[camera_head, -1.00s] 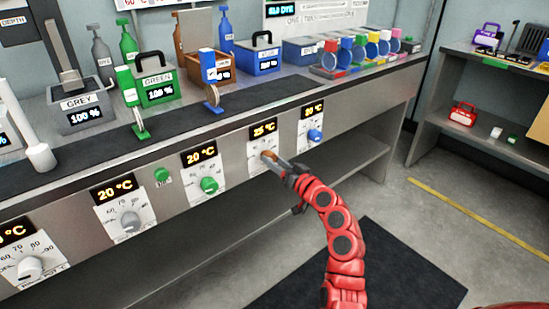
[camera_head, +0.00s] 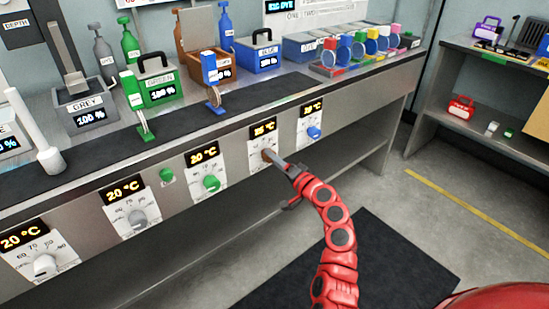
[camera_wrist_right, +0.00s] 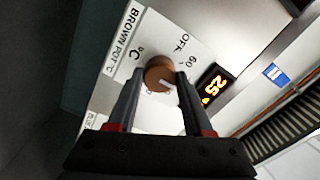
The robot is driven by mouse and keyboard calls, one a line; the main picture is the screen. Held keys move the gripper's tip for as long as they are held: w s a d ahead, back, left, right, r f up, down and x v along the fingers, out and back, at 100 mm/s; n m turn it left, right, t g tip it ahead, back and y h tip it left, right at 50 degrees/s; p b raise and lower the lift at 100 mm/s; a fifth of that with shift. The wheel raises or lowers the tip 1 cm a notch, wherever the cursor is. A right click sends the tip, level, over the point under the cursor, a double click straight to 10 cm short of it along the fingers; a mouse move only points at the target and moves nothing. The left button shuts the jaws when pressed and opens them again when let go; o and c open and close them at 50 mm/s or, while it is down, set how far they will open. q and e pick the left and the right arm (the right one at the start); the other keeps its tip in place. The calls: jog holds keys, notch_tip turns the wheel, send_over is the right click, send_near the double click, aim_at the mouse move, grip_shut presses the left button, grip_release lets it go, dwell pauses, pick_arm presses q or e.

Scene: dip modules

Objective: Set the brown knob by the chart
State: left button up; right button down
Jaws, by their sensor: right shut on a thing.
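The brown knob (camera_wrist_right: 159,75) sits on a white dial plate (camera_wrist_right: 190,40) labelled "BROWN POT °C", with "OFF" and "60" marks in the right wrist view. Its display (camera_wrist_right: 214,87) reads 25. In the head view the brown knob (camera_head: 268,154) is on the bench front, mostly covered by my gripper. My right gripper (camera_wrist_right: 160,88) is shut on the brown knob, one finger on each side. In the head view my right gripper (camera_head: 277,159) reaches it from the lower right. A wall chart (camera_head: 310,12) is partly in view at the top. My left gripper is not in view.
A green knob (camera_head: 211,183) is left of the brown one and a blue knob (camera_head: 314,132) right of it. A grey knob (camera_head: 137,219) and a white knob (camera_head: 45,265) are farther left. Pots and bottles stand on the bench above. Floor in front is open.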

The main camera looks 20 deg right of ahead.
dwell(0.5)
jog(key=shift+c, duration=1.5)
grip_release()
jog(key=p+v, duration=0.1)
jog(key=v, duration=1.6)
jog(key=shift+s, duration=0.2)
jog(key=shift+d, duration=0.1)
